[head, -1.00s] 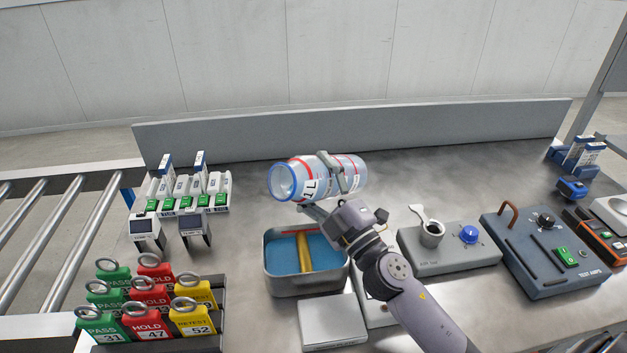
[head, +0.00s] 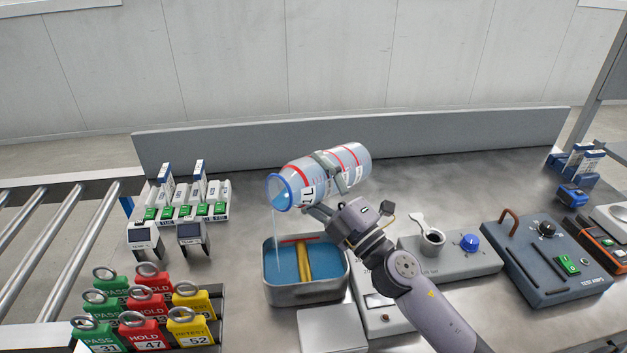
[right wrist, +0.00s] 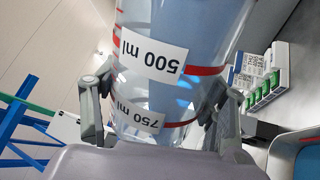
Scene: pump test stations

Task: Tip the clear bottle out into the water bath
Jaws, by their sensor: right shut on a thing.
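My right gripper (head: 333,182) is shut around the middle of the clear bottle (head: 350,160) and holds it above the bench. The bottle is tilted, with its blue-rimmed mouth low and to the left. A thin stream of water (head: 276,235) falls from the mouth towards the left edge of the water bath (head: 307,294). The bath is a grey tray with blue water and a yellow and red item in it. In the right wrist view the bottle (right wrist: 160,95) fills the middle, with 500 ml and 750 ml labels, between both fingers. My left gripper is not in view.
Left of the bath stand a rack of white and green devices (head: 190,210) and a holder with green, red and yellow tags (head: 145,310). A grey box with a cup (head: 450,255) and a test box (head: 550,255) lie to the right. A low wall (head: 230,150) runs along the back.

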